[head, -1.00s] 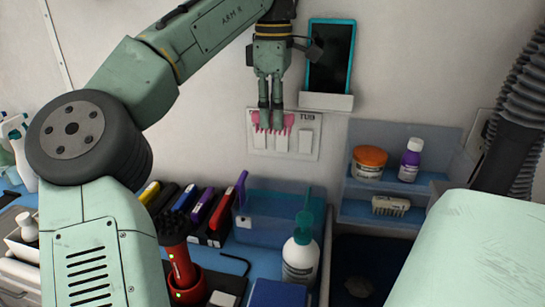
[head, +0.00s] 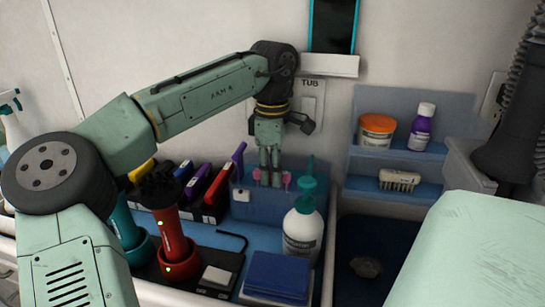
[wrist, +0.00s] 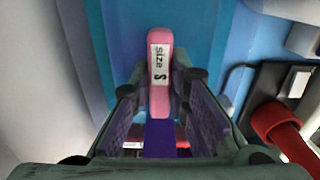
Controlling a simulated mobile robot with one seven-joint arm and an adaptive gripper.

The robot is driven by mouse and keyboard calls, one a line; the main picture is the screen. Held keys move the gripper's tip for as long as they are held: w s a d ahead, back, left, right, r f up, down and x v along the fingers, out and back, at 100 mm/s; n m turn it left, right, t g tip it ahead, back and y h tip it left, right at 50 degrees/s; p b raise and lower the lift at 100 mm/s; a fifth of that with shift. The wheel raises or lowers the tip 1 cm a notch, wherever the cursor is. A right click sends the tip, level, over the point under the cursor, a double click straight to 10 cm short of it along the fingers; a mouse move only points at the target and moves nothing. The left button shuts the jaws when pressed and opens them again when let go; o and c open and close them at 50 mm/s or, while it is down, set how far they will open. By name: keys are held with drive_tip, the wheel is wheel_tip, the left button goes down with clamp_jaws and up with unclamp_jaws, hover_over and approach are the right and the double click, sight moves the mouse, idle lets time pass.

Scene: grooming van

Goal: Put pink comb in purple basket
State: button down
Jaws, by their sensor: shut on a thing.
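My gripper (head: 270,180) is shut on the pink comb (wrist: 160,70), which carries a white "Size S" label in the wrist view. The gripper points down, with the comb at the upper part of a translucent blue bin (head: 262,206) on the counter. I cannot tell whether the comb is above the rim or inside it. No basket looks clearly purple; this bin looks blue.
A white pump bottle (head: 301,235) with a teal top stands close in front of the bin. A purple upright piece (head: 239,160) and several coloured cases are to the left. A red clipper (head: 175,245) stands in front. Blue shelves (head: 365,187) are at right.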

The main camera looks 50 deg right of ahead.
drive_tip(key=shift+f, duration=2.15)
drive_tip(key=c, duration=1.5)
unclamp_jaws()
drive_tip(key=shift+f, duration=0.1)
drive_tip(key=shift+c, duration=0.2)
wheel_tip(320, 180, up, 12)
drive_tip(key=shift+r, duration=0.15)
